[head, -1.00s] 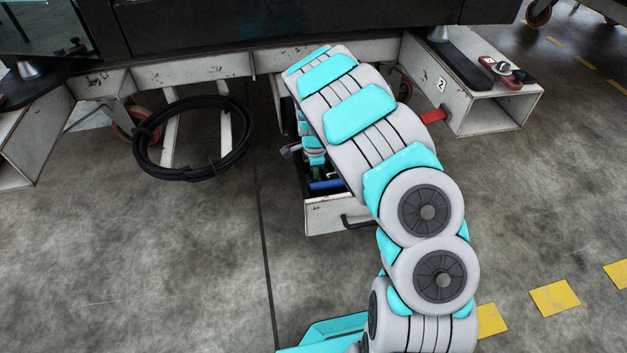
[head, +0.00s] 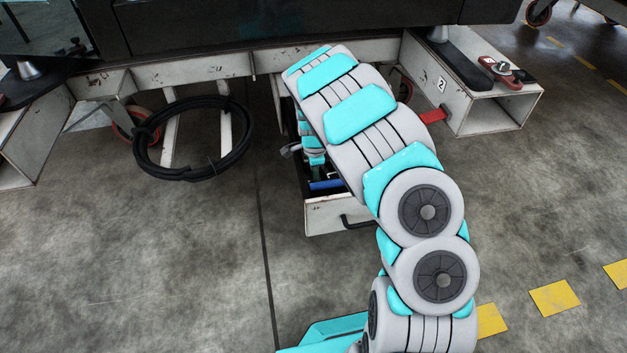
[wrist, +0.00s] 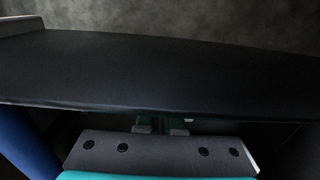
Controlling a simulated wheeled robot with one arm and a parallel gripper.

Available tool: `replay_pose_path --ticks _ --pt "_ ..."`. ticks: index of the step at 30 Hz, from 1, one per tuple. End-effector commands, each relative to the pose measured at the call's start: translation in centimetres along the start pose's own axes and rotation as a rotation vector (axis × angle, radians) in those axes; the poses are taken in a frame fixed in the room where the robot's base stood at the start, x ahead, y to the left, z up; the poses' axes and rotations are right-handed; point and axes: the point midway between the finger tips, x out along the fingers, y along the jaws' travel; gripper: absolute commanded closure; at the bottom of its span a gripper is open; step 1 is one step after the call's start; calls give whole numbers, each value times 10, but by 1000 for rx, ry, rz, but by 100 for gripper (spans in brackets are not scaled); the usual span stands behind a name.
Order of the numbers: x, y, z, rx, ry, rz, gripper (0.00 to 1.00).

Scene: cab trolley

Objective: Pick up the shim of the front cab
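I cannot make out the shim for certain in either view. In the head view my arm reaches into an open drawer (head: 337,216) under the trolley, and its links hide much of the inside. My gripper is low in the drawer there and mostly hidden. In the wrist view the tips of my gripper (wrist: 161,129) show small at the bottom middle, beneath a broad black surface (wrist: 160,70). A dim green thing (wrist: 150,120) shows by the tips. Shadow hides whether the tips hold anything.
A blue thing (head: 326,185) lies in the drawer near its front; a blue rounded thing (wrist: 22,142) is at the left of the wrist view. A black coiled hose (head: 190,172) hangs left of the drawer. A white box beam marked 2 (head: 472,108) stands right. Floor in front is clear.

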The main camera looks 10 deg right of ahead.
Motion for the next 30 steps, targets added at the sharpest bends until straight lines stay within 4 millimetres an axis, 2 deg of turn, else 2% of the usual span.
replay_pose_path --ticks 8,14,20,30 --pt "-1 0 0 0 0 0 100" --pt "-12 0 0 0 0 -2 100" --pt "-45 -1 0 0 1 -4 100" --pt "-126 -1 0 -1 0 -4 100"
